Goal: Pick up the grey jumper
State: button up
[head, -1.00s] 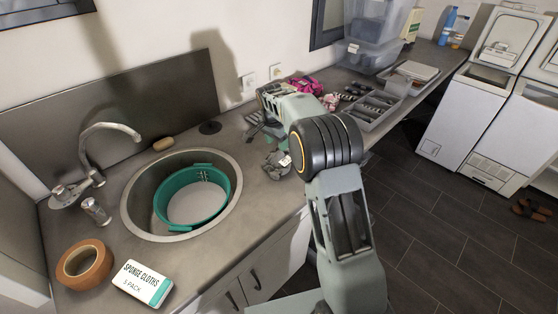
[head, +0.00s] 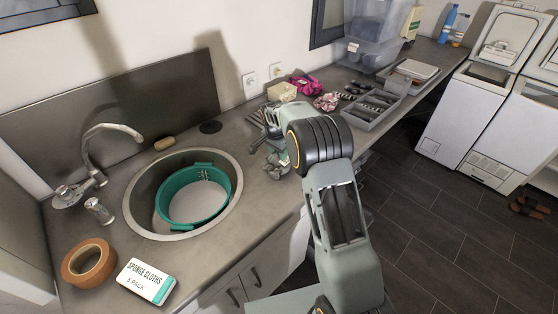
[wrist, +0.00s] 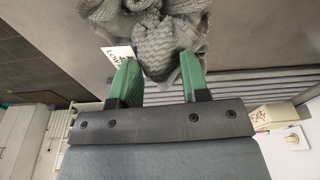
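The grey jumper (wrist: 165,35) is a crumpled chunky knit at the top of the wrist view, with a white printed tag at its left. In the head view the jumper (head: 276,166) lies on the worktop right of the sink, partly hidden by my arm. My gripper (wrist: 159,72) is open, its two green fingers apart. A lower fold of the jumper shows between the fingertips. I cannot tell whether either finger touches it. In the head view my arm hides much of the gripper.
The sink (head: 233,214) holds a teal basin (head: 222,205). A cream box (head: 282,92), pink cloth (head: 305,84), scrunchie (head: 327,102) and grey divided tray (head: 367,121) lie beyond my arm. Brown tape (head: 75,271) and a sponge-cloth pack (head: 147,281) are at the front left.

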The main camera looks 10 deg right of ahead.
grip_shut()
dwell(0.5)
